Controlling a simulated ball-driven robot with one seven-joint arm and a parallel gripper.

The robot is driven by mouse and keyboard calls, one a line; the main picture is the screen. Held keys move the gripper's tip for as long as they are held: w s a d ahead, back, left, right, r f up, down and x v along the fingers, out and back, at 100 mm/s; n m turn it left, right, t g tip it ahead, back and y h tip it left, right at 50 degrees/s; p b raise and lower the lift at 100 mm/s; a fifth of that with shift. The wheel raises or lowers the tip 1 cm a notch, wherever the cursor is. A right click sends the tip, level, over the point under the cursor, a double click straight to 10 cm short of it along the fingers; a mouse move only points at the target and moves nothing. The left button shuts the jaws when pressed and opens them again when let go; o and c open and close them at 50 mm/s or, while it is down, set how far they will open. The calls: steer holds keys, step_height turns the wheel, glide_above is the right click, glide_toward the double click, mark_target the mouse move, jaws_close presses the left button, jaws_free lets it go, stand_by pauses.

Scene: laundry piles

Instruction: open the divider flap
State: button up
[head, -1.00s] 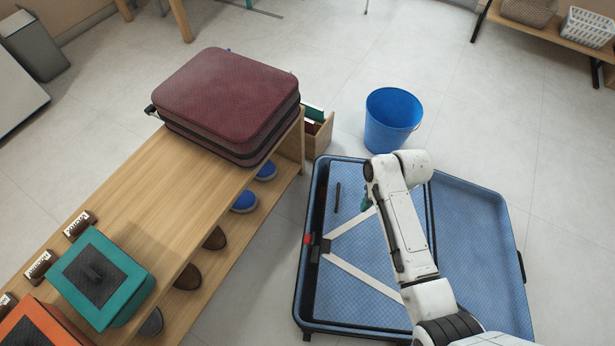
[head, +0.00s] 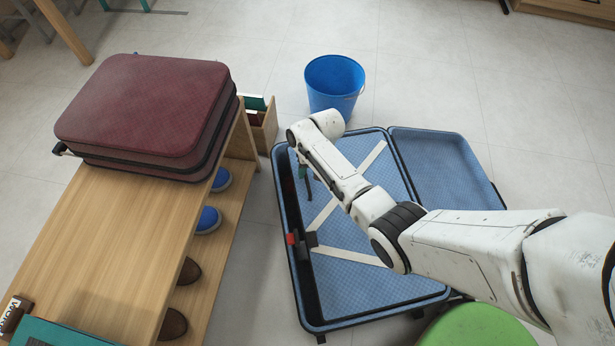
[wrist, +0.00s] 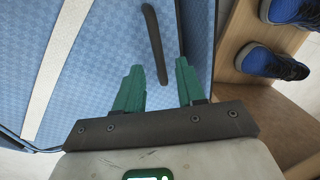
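The divider flap (head: 345,285) is a blue patterned panel with crossing white straps (head: 350,256), lying flat in the left half of an open suitcase (head: 312,327). A dark bar handle (wrist: 153,35) sits on the panel and shows in the wrist view. My gripper (wrist: 159,66) has green fingers, spread apart and empty. The handle's near end appears between the fingers in the wrist view; I cannot tell the height gap. In the head view my gripper (head: 303,170) is over the panel's left part, mostly hidden behind my arm.
A wooden bench (head: 100,235) with a maroon suitcase (head: 150,105) and shoes (head: 208,220) underneath stands left. A blue bucket (head: 334,84) is behind the open suitcase. A green round object (head: 480,328) is at the front.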

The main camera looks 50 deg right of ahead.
steer(key=shift+w+a+f+b, duration=0.15)
steer(key=shift+f+b, duration=0.2)
steer(key=shift+f, duration=0.8)
steer(key=shift+c, duration=0.4)
jaws_close()
